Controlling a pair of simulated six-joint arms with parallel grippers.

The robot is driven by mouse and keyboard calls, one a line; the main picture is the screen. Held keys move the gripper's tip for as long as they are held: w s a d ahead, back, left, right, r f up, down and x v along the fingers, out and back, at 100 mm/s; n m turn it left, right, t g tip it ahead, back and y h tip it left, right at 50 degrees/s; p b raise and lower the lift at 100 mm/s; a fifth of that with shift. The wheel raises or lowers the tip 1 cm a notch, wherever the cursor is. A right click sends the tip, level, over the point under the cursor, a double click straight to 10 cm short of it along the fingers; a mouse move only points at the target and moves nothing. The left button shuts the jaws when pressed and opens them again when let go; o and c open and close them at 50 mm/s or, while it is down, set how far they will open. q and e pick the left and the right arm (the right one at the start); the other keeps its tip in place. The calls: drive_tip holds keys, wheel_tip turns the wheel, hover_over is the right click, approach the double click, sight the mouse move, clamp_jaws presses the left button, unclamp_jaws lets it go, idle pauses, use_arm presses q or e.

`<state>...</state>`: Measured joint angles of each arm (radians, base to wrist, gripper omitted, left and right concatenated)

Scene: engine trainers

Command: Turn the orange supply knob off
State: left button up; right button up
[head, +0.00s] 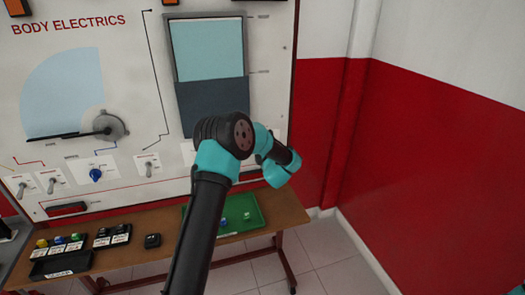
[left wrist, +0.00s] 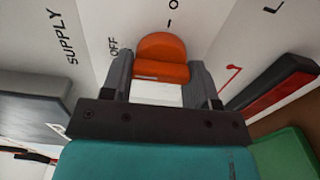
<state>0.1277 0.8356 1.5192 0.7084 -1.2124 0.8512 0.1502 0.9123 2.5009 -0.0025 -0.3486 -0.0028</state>
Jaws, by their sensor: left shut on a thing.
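The orange supply knob (left wrist: 162,50) shows in the left wrist view, on the white panel between the printed words SUPPLY and OFF on its left and a partly cut-off mark above it. My left gripper (left wrist: 163,72) is shut on the knob, one dark finger on each side. I cannot tell which mark the knob points to. In the head view, my own arm hides the knob and the left gripper's fingers.
The BODY ELECTRICS panel (head: 140,60) carries a blue knob (head: 95,175) and several toggle switches. Below it, a wooden table (head: 170,219) holds a green tray (head: 262,213) and small labelled parts. A red and white wall (head: 430,150) stands at the right.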

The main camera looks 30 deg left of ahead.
use_arm(q)
drive_tip(key=o, duration=0.9)
drive_tip(key=v, duration=1.7)
drive_tip(key=shift+s+d, duration=0.15)
